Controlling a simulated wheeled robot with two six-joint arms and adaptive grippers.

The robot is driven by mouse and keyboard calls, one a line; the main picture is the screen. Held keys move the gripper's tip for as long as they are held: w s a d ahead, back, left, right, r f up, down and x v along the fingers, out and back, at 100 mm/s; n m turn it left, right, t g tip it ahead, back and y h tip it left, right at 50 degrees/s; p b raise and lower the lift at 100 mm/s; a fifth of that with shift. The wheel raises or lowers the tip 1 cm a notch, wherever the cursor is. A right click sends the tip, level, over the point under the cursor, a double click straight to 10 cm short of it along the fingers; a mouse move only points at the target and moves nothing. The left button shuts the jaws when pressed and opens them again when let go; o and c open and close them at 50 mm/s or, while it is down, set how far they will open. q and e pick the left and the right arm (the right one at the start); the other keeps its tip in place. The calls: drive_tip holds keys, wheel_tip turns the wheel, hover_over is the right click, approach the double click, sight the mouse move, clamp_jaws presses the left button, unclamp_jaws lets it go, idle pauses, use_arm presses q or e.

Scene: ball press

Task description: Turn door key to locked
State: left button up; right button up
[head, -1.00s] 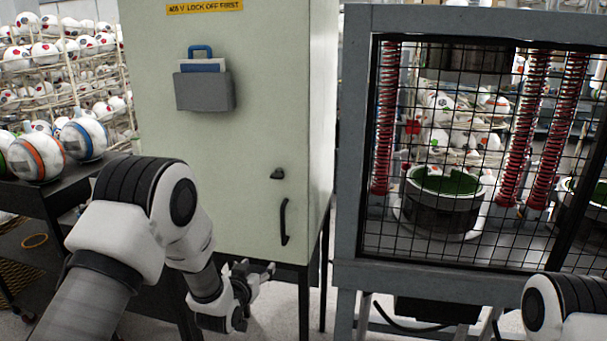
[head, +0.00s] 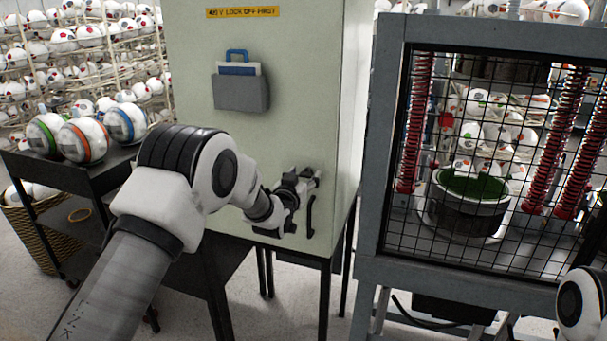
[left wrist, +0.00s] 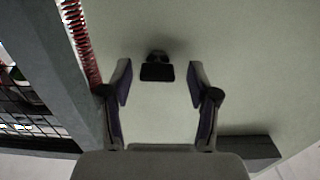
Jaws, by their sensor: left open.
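The door key (left wrist: 157,71) is a small dark piece standing out from the pale green cabinet door (head: 230,170). In the left wrist view it lies between the tips of my left gripper (left wrist: 160,82), with clear gaps to both fingers. In the head view my left gripper (head: 306,180) is at the lower right of the door, just above the black door handle (head: 310,217), and mostly hides the key there. My left gripper is open and empty. My right gripper is out of view.
A grey press frame with a mesh guard (head: 470,215) stands right of the cabinet. A grey document pocket (head: 241,93) hangs on the door's upper part. A dark cart (head: 60,180) with several balls stands at the left.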

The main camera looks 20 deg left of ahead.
use_arm(q)
drive_tip(key=c, duration=0.7)
drive_tip(key=shift+d+r, duration=0.1)
drive_tip(key=shift+d, duration=0.1)
clamp_jaws()
